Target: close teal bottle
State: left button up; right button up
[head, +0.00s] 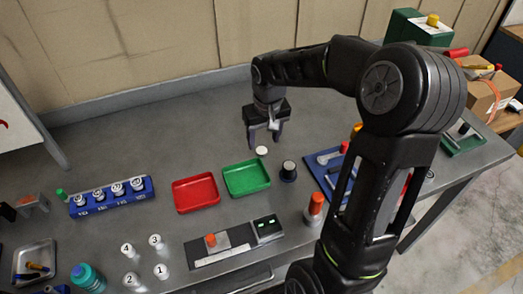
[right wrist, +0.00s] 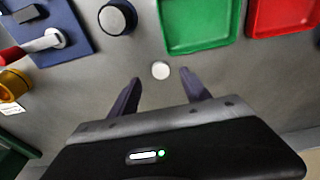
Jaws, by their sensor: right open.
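The teal bottle (head: 90,280) stands at the bottom left of the table in the head view, partly cut by the lower edge. I cannot tell whether its top is open. A small white round disc, perhaps a cap (head: 262,151), lies on the grey table behind the green tray. My right gripper (head: 264,141) is open and empty, pointing down just above and behind this disc. In the right wrist view the white disc (right wrist: 160,70) shows between the open fingertips of the right gripper (right wrist: 161,80). The left gripper is not in view.
A red tray (head: 196,194) and a green tray (head: 247,178) lie left and in front of the gripper. A black knob-like cylinder (head: 288,171) stands beside the green tray. A blue rack (head: 111,197) and white numbered pieces are at left. The table's back left is clear.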

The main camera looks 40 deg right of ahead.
aim_at(262, 150)
jog(key=shift+f, duration=0.1)
jog(key=f+p, duration=0.1)
jog(key=f, duration=0.1)
jog(key=w+f, duration=0.1)
jog(key=f, duration=0.2)
jog(key=shift+w+d+p, duration=0.1)
jog(key=shift+d+p, duration=0.05)
jog(key=shift+p, duration=0.2)
jog(key=shift+r, duration=0.1)
jog(key=shift+c, duration=0.3)
grip_shut()
dwell(0.3)
